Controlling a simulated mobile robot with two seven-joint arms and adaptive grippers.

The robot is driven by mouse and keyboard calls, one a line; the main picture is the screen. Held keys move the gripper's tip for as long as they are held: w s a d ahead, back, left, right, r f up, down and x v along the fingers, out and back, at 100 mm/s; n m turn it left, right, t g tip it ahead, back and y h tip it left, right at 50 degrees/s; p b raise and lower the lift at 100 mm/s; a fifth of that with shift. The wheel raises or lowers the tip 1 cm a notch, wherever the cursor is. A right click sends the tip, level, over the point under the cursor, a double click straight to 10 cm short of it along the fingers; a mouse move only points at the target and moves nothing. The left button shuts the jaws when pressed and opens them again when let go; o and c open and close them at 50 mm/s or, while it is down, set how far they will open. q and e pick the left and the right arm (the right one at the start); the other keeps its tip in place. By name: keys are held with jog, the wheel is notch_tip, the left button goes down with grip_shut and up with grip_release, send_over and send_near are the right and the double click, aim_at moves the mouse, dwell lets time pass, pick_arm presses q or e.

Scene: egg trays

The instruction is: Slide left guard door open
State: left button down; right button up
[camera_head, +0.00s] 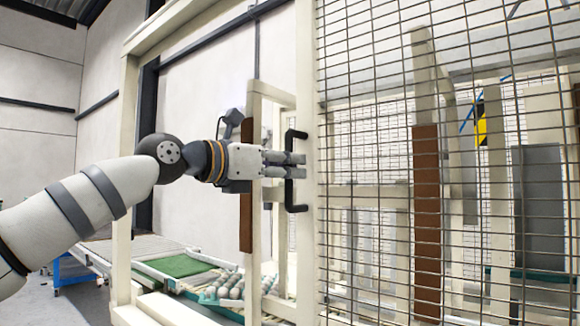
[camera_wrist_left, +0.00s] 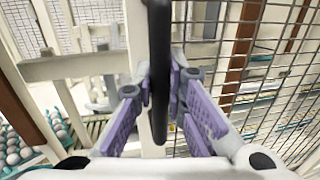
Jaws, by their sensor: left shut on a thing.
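The left guard door is a cream-framed wire mesh panel (camera_head: 308,110) filling the right half of the head view. A black bar handle (camera_head: 290,200) stands upright on its left frame post. My left gripper (camera_head: 290,165) reaches in from the left and is shut on the middle of this handle. In the left wrist view, the purple-padded fingers (camera_wrist_left: 160,95) lie on both sides of the black handle (camera_wrist_left: 159,40), which runs between them. My right gripper is in neither view.
Left of the door post is an opening in the cream frame (camera_head: 124,190). Through it show a conveyor with a green belt (camera_head: 180,265) and several pale eggs (camera_head: 232,287). Behind the mesh are brown-faced posts (camera_head: 427,220) and a grey panel (camera_head: 540,205).

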pick_arm(q)
jog(key=shift+s+d, duration=0.15)
jog(key=shift+d, duration=0.1)
jog(key=c, duration=1.6)
grip_release()
jog(key=v, duration=1.2)
